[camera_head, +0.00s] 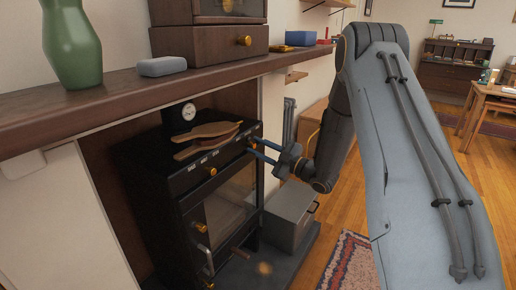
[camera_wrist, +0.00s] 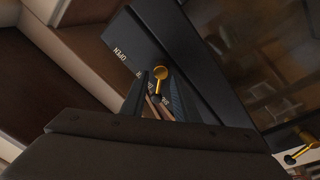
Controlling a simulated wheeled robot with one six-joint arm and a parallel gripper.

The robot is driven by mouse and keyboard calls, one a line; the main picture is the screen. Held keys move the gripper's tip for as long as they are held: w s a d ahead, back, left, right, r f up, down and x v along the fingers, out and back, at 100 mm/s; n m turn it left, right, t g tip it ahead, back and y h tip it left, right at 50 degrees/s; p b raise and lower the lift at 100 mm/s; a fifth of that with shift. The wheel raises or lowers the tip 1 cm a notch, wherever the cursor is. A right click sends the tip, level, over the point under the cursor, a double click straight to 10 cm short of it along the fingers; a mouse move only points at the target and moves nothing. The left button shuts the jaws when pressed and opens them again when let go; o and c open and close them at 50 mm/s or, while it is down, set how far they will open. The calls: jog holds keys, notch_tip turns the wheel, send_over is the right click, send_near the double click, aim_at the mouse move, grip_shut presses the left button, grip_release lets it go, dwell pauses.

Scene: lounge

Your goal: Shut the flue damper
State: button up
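The black stove (camera_head: 160,185) stands in the fireplace recess. A brass lever sits at the right end of its upper front edge, by my gripper (camera_head: 254,149). In the wrist view this small brass lever (camera_wrist: 160,73) shows beside white lettering that reads OPEN; the rest of the lettering is partly hidden. My gripper is open, its two fingers apart and pointing at the stove. The lever appears between the fingertips in the wrist view; I cannot tell whether they touch it. Another brass knob (camera_head: 211,171) sits further left on the stove front.
A wooden mantel shelf (camera_head: 100,108) runs above the stove, with a green vase (camera_head: 72,45) and a grey block (camera_head: 162,66). A grey box (camera_head: 290,212) stands right of the stove. Open floor lies further right.

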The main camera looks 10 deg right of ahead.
jog(key=v, duration=0.7)
jog(key=shift+s+d, duration=0.25)
jog(key=shift+s, duration=0.05)
jog(key=shift+f, duration=0.1)
